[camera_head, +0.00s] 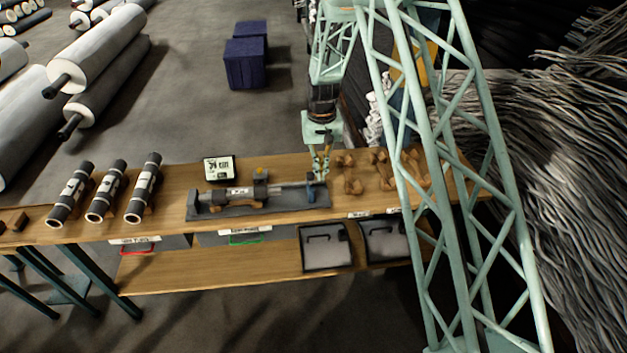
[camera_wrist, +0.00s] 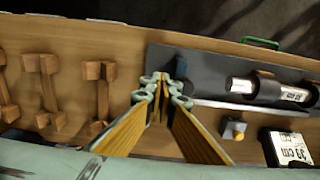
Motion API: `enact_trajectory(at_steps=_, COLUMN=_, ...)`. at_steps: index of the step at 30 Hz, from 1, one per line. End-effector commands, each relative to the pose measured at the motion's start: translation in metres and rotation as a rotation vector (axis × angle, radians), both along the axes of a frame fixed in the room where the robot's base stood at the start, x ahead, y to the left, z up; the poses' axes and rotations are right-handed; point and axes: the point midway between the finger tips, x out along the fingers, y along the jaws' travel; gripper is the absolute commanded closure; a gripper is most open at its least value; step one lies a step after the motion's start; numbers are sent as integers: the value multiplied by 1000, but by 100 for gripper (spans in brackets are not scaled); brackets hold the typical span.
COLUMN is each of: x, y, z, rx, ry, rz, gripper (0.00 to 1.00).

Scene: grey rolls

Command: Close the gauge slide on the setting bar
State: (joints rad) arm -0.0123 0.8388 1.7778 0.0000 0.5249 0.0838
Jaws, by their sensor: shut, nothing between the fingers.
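The gauge (camera_head: 215,212) is a dark grey base on the wooden bench; part of it shows in the wrist view (camera_wrist: 200,62). A dark cylinder with a white label, which looks like the setting bar (camera_head: 238,192), lies on its left half; it shows in the wrist view (camera_wrist: 270,92). A pale rod runs right to a small blue part (camera_head: 310,191), apparently the slide. My gripper (camera_head: 320,178) is shut and empty, pointing down at the right end beside the blue part. In the wrist view its fingertips (camera_wrist: 164,87) cover this end, and I cannot tell whether they touch the slide.
A display block (camera_head: 219,168) and a small block with a yellow button (camera_head: 260,174) stand behind the gauge. Wooden cradles (camera_head: 350,174) stand close on the right. Several labelled rolls (camera_head: 105,191) lie on the left. Bare bench lies between rolls and gauge.

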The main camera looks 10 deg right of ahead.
Motion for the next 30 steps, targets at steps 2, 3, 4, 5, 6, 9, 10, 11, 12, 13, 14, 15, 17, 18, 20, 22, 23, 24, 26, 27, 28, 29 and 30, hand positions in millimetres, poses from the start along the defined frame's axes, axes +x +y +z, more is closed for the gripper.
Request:
enact_trajectory(at_steps=2, x=0, y=2, z=0, rx=0, ry=0, rz=0, gripper=100)
enact_trajectory(at_steps=3, x=0, y=3, z=0, rx=0, ry=0, rz=0, gripper=100)
enact_trajectory(at_steps=4, x=0, y=4, z=0, rx=0, ry=0, rz=0, gripper=100)
enact_trajectory(at_steps=5, x=1, y=4, z=0, rx=0, ry=0, rz=0, gripper=100)
enact_trajectory(at_steps=6, x=1, y=5, z=0, rx=0, ry=0, rz=0, gripper=100)
enact_trajectory(at_steps=9, x=1, y=8, z=0, rx=0, ry=-1, rz=-1, gripper=100)
enact_trajectory(at_steps=10, x=1, y=8, z=0, rx=0, ry=0, rz=-1, gripper=100)
enact_trajectory(at_steps=11, x=1, y=9, z=0, rx=0, ry=0, rz=-1, gripper=100)
enact_trajectory(at_steps=12, x=1, y=10, z=0, rx=0, ry=-1, rz=-1, gripper=100)
enact_trajectory(at_steps=13, x=1, y=11, z=0, rx=0, ry=-1, rz=-1, gripper=100)
enact_trajectory(at_steps=14, x=1, y=11, z=0, rx=0, ry=-1, rz=-1, gripper=100)
enact_trajectory(at_steps=15, x=1, y=12, z=0, rx=0, ry=-1, rz=-1, gripper=100)
enact_trajectory(at_steps=17, x=1, y=14, z=0, rx=0, ry=0, rz=-1, gripper=100)
enact_trajectory(at_steps=18, x=1, y=15, z=0, rx=0, ry=-1, rz=-1, gripper=100)
enact_trajectory(at_steps=20, x=1, y=16, z=0, rx=0, ry=-1, rz=0, gripper=100)
enact_trajectory(at_steps=22, x=2, y=18, z=0, rx=0, ry=0, rz=0, gripper=100)
enact_trajectory(at_steps=23, x=1, y=19, z=0, rx=0, ry=0, rz=0, gripper=100)
enact_trajectory(at_steps=24, x=2, y=20, z=0, rx=0, ry=0, rz=0, gripper=100)
enact_trajectory(at_steps=26, x=2, y=22, z=0, rx=0, ry=0, rz=0, gripper=100)
enact_trajectory(at_steps=27, x=2, y=22, z=0, rx=0, ry=0, rz=0, gripper=100)
enact_trajectory(at_steps=28, x=2, y=23, z=0, rx=0, ry=0, rz=0, gripper=100)
enact_trajectory(at_steps=29, x=2, y=24, z=0, rx=0, ry=0, rz=1, gripper=100)
enact_trajectory(at_steps=30, x=2, y=25, z=0, rx=0, ry=0, rz=0, gripper=100)
